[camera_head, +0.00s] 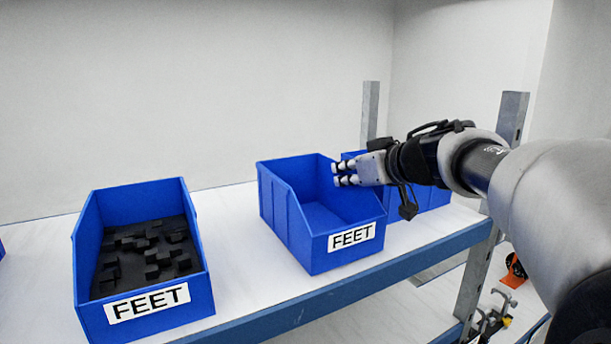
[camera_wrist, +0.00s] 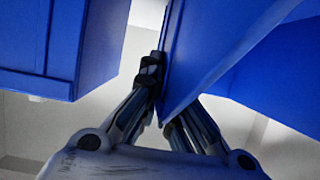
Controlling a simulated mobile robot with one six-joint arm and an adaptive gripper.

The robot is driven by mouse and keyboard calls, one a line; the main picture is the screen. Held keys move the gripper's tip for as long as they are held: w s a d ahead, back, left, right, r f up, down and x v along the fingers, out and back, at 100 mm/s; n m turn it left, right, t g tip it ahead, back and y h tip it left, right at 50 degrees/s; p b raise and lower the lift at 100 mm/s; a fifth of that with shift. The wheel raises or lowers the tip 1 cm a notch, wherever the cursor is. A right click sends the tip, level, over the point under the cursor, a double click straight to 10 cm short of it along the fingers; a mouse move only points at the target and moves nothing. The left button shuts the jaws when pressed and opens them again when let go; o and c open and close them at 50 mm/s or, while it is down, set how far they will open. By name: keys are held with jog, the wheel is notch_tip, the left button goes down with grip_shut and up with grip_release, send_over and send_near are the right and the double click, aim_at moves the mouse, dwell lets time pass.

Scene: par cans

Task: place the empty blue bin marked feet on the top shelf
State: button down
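The empty blue bin marked FEET (camera_head: 293,219) is at the middle of the head view, over the white shelf board (camera_head: 233,262). Its inside is bare. I cannot tell whether its base touches the board. My gripper (camera_head: 340,175) reaches in from the right at the bin's right wall, near the rear corner. In the wrist view, the fingers (camera_wrist: 160,108) converge on either side of a thin blue bin wall (camera_wrist: 196,62) and appear shut on it. The wall hides the tip of the right finger.
A blue FEET bin (camera_head: 82,263) full of black parts stands at the left. Another blue bin (camera_head: 427,199) stands close behind my gripper on the right. Grey posts (camera_head: 512,118) and a blue front rail (camera_head: 345,291) frame the shelf. White board shows between the left and middle bins.

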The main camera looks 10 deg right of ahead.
jog(key=c, duration=2.3)
grip_release()
jog(key=shift+f, duration=0.15)
jog(key=o, duration=0.5)
